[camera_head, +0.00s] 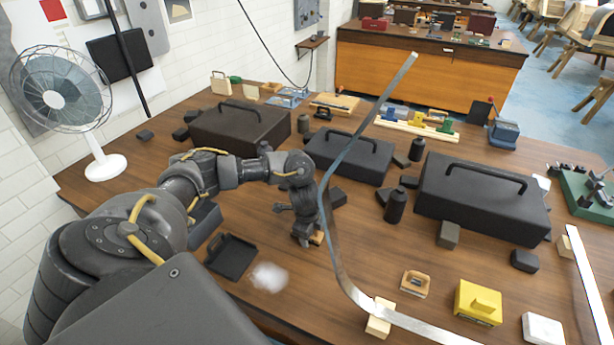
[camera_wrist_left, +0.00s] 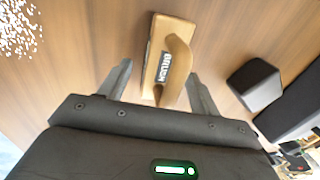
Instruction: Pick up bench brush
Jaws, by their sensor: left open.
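The bench brush (camera_wrist_left: 160,55) has a tan wooden body and a raised handle lettered BRUSH. It lies on the wooden bench top in the left wrist view. In the head view only a small tan part (camera_head: 317,238) shows beside my gripper; the rest is hidden. My left gripper (camera_wrist_left: 158,75) is open and points down at the brush. Its fingers stand on either side of the brush's near end, with gaps visible. In the head view my left gripper (camera_head: 306,238) is low over the bench. My right gripper is not in view.
A black dustpan (camera_head: 231,257) and a white pile (camera_head: 269,277) lie near my left arm. A dark block (camera_wrist_left: 255,83) sits right of the brush. A curved metal strip (camera_head: 340,262) rises just right of my gripper. Dark cases (camera_head: 348,155) stand behind.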

